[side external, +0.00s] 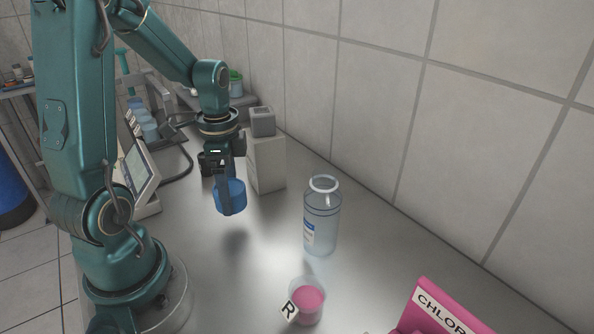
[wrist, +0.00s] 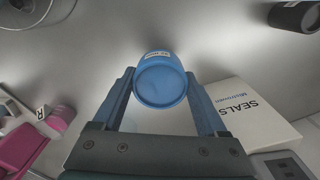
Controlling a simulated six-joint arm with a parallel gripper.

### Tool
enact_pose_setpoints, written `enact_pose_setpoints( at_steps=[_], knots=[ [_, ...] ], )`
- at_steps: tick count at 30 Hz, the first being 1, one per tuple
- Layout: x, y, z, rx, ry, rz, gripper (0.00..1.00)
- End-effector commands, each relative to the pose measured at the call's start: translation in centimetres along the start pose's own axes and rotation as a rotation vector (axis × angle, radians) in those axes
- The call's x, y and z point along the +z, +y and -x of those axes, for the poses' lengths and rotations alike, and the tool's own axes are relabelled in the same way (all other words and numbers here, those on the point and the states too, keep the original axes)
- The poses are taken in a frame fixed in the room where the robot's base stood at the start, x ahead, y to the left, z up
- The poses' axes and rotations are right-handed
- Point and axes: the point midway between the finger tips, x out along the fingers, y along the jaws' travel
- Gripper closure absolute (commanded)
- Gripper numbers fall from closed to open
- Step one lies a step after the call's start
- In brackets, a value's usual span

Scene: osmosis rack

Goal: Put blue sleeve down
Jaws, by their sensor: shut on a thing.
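The blue sleeve (side external: 231,197) is a short blue cylinder held in the air above the grey bench, with a soft shadow below it. My gripper (side external: 230,190) points down and is shut on the sleeve. In the wrist view the blue sleeve (wrist: 160,82) sits between the two fingertips of my gripper (wrist: 160,85), its round end facing the camera and a small white label on its far side. The bench under the sleeve looks bare.
A white box marked SEALS (wrist: 248,115) stands close beside the gripper. A clear bottle (side external: 321,215) and a beaker of pink liquid (side external: 307,302) tagged R stand to the right. A pink CHLOR box (side external: 435,310) is at the front right. A tiled wall runs behind.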

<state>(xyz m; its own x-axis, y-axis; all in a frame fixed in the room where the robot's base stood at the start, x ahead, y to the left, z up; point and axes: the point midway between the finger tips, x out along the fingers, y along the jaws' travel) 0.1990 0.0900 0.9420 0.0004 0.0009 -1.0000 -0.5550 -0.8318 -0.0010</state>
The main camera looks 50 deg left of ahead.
Motion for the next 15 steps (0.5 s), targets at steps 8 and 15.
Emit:
enact_pose_setpoints(
  at_steps=[8, 15],
  knots=[
    [0.0, -0.1, 4.4, -0.004, 0.002, 0.000, 0.89],
    [-2.1, -0.6, 6.0, 0.000, 0.001, -0.065, 0.89]
  ],
)
